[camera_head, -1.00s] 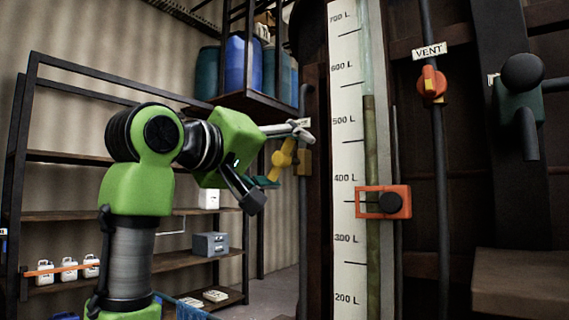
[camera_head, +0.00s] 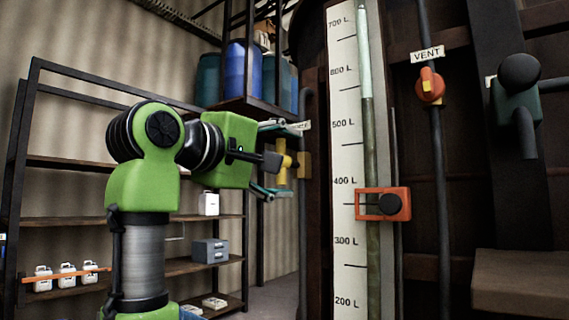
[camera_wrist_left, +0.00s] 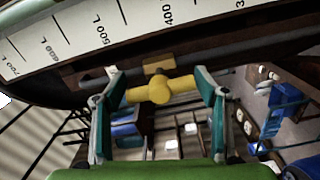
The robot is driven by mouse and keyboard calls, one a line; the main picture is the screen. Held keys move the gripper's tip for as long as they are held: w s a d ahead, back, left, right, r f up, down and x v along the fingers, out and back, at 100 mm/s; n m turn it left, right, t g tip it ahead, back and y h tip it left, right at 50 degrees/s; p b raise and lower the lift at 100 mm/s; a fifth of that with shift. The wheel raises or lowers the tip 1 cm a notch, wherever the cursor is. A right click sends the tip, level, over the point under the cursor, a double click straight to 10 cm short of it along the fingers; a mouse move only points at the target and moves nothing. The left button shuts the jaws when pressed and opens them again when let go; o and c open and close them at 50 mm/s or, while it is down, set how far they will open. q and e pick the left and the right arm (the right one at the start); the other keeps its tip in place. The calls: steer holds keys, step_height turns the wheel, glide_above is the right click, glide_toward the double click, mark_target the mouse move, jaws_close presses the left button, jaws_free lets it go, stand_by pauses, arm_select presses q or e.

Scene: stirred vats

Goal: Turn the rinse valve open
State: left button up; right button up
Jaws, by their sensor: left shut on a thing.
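The rinse valve has a yellow T-shaped handle (camera_head: 283,174) on a dark vertical pipe (camera_head: 304,225), left of the level scale. The handle stands about upright in the head view, beside a small white label (camera_head: 299,126) that is partly hidden. My left gripper (camera_head: 284,160) is shut on this handle, one teal finger above and one below. In the left wrist view the yellow handle (camera_wrist_left: 159,91) spans the space between the two fingers of my left gripper (camera_wrist_left: 160,80). The valve body behind it is partly hidden. My right gripper is not in view.
A white litre scale (camera_head: 344,150) with an orange marker frame (camera_head: 409,204) stands just right of the valve. An orange vent valve (camera_head: 430,85) is farther right. Blue drums (camera_head: 242,68) stand on a high rack, and shelves (camera_head: 60,220) with small white jugs are at left.

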arm_select(q)
steer(key=shift+r, duration=0.1)
stand_by(0.3)
steer(key=o, duration=1.1)
steer(key=v, duration=1.2)
